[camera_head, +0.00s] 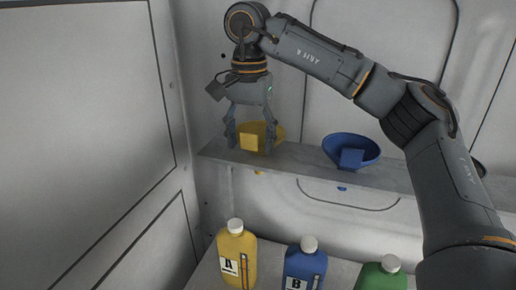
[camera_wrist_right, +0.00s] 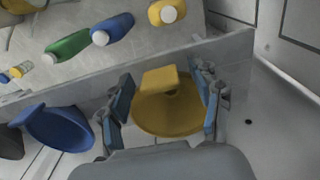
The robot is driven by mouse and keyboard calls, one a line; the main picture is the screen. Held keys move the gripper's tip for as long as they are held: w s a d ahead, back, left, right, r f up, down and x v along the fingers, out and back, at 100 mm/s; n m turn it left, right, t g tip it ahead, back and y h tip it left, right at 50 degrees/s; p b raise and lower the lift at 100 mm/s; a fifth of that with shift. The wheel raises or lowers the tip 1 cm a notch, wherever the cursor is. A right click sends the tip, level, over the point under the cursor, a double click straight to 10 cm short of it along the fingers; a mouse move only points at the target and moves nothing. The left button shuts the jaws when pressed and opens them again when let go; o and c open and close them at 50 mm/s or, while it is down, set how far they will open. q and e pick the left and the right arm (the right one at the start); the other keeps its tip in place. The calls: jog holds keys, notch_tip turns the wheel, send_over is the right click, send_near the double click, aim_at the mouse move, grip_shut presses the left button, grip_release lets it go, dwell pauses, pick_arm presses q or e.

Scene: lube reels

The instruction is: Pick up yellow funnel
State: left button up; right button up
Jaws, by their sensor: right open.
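The yellow funnel (camera_head: 262,135) sits on the grey shelf at its left end in the head view. It shows from above as a round bowl with a square tab in the right wrist view (camera_wrist_right: 170,110). My right gripper (camera_head: 250,145) points down over the funnel, with one finger on either side of it. In the wrist view its fingers (camera_wrist_right: 165,108) are apart, left and right of the bowl. I cannot tell whether they touch it. My left gripper is not in view.
A blue funnel (camera_head: 351,150) sits to the right on the shelf (camera_head: 305,160). Below stand yellow (camera_head: 238,257), blue (camera_head: 304,266) and green (camera_head: 382,277) bottles with white caps. A white wall (camera_head: 85,140) closes off the left side.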

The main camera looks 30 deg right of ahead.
jog(key=shift+a, duration=0.1)
grip_shut()
jog(key=shift+r, duration=0.1)
